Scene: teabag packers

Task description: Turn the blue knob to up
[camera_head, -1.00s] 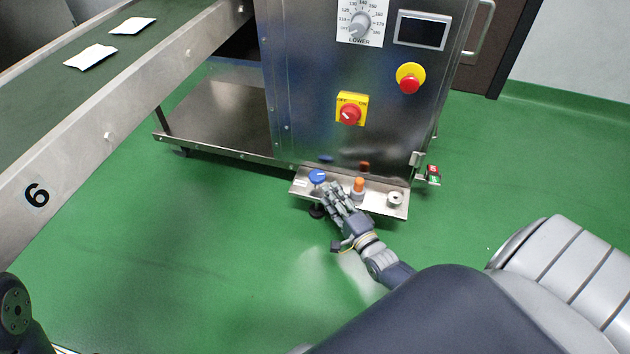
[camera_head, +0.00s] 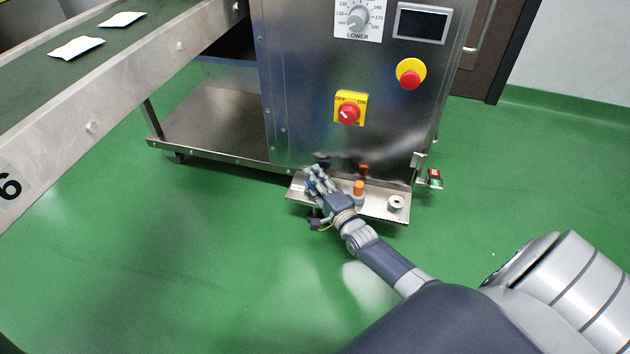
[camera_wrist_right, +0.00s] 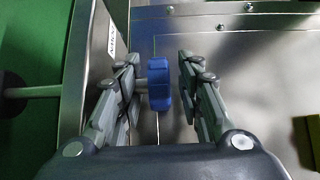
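The blue knob (camera_wrist_right: 159,88) stands up from the metal panel in the right wrist view, between the two fingers of my right gripper (camera_wrist_right: 159,60). The fingers are apart, one on each side of the knob, with a visible gap on the right; contact on the left is hard to tell. In the head view my right gripper (camera_head: 316,174) is over the left end of the low metal shelf (camera_head: 376,204) and hides most of the knob. My left gripper is not in view.
An orange button (camera_head: 358,188) and a round metal piece (camera_head: 396,202) are on the same shelf, right of my gripper. The machine cabinet (camera_head: 310,120) rises behind, with a red knob (camera_head: 348,114) and a red emergency button (camera_head: 410,78). Green floor lies open in front.

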